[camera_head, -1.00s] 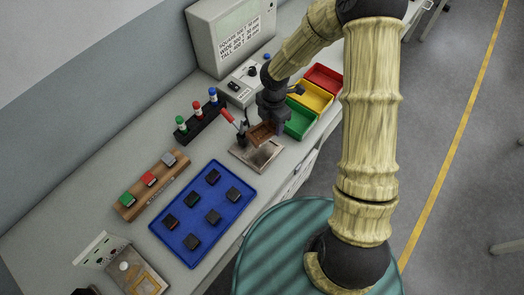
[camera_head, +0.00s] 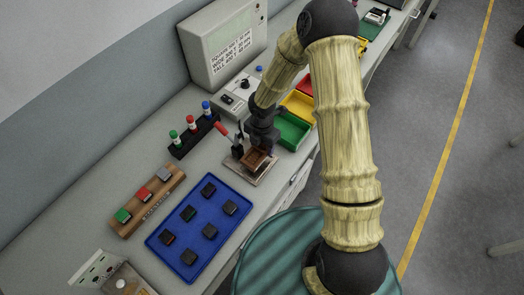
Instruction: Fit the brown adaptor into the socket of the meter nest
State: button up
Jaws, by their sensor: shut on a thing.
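My gripper (camera_head: 259,146) points down over a metal plate fixture (camera_head: 266,177) beside the blue tray. It is shut on a brown box-like piece (camera_head: 254,160), which I take to be the brown adaptor. The piece is low over the plate; I cannot tell whether it touches it. A red-handled clamp (camera_head: 221,129) stands at the plate's left rear. I cannot tell for sure which fixture is the meter nest, and I make out no socket; the gripper and brown piece cover part of the plate.
A blue tray (camera_head: 183,255) holds several dark blocks. A wooden rack (camera_head: 155,203) carries green, red and grey blocks. A black stand (camera_head: 183,149) holds three coloured plugs. Green (camera_head: 291,130) and yellow (camera_head: 300,103) bins stand behind my gripper. A grey control box (camera_head: 236,93) stands behind.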

aim_at(262, 148)
jog(key=shift+f, duration=0.15)
jog(key=shift+f, duration=1.85)
jog(key=shift+f, duration=0.15)
jog(key=o, duration=1.1)
notch_tip(262, 148, up, 12)
jog(key=shift+r, duration=0.15)
